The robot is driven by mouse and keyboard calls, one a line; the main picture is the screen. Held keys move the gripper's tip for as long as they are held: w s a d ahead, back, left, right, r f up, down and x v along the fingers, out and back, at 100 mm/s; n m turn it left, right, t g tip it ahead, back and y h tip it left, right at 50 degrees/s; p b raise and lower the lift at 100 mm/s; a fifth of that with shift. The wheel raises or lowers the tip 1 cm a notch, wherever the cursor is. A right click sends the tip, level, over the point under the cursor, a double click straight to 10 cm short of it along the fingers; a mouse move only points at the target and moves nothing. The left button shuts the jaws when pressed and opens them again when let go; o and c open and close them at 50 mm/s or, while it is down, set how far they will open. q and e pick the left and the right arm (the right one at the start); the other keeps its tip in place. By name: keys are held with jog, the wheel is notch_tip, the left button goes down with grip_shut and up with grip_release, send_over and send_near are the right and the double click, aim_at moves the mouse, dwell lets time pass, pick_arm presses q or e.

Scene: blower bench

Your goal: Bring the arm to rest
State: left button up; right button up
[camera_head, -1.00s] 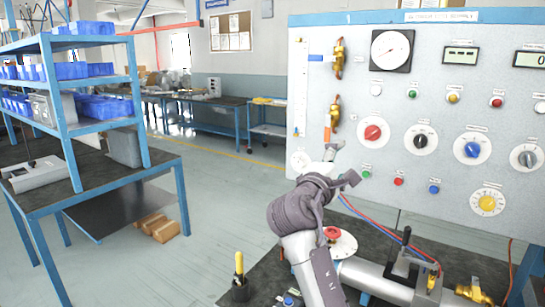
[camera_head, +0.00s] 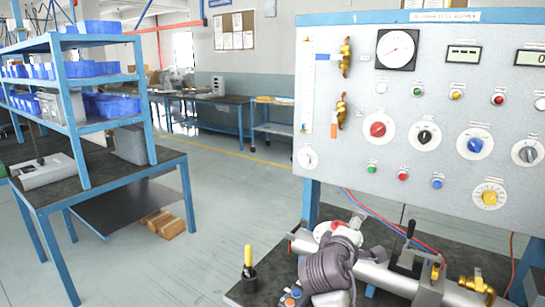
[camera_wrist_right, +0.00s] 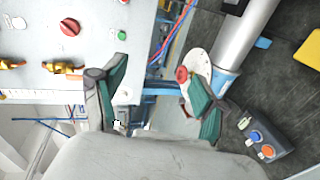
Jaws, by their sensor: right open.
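My right arm (camera_head: 328,268) comes up from the bottom of the head view, its dark grey wrist low over the bench in front of the silver pipe. In the right wrist view my right gripper (camera_wrist_right: 153,85) is open, with its two green-lined fingers apart and nothing between them. A red knob on a white disc (camera_wrist_right: 183,74) shows close by the right-hand finger; whether they touch I cannot tell. In the head view the same red knob (camera_head: 337,225) is partly hidden by my wrist. My left gripper is in neither view.
The upright control panel (camera_head: 450,115) with dials and buttons stands behind the bench. The silver pipe (camera_head: 385,278) and brass fittings (camera_head: 478,284) lie at right. A yellow-handled tool (camera_head: 248,258) stands in a dark holder. A blue shelf table (camera_head: 95,180) is at left, with open floor between.

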jog(key=s+d+f+m+g+y, duration=0.2)
jog(key=s+f, duration=0.5)
jog(key=f, duration=0.3)
jog(key=s+d+f+m+g+y, duration=0.1)
jog(key=s+f+m+g+y, duration=0.1)
jog(key=s+f, duration=0.65)
jog(key=s+a+f+m+g+y, duration=0.1)
jog(key=s+f+m+g+y, duration=0.3)
jog(key=s, duration=0.8)
jog(key=s+a+f+m+g, duration=0.1)
jog(key=s+f, duration=0.4)
jog(key=s, duration=0.7)
notch_tip(320, 180, down, 25)
jog(key=g, duration=0.2)
jog(key=s+d+f, duration=0.3)
jog(key=s+f, duration=1.4)
jog(key=shift+s+d+f+n+g, duration=0.2)
jog(key=shift+n+g, duration=0.1)
jog(key=shift+g, duration=0.1)
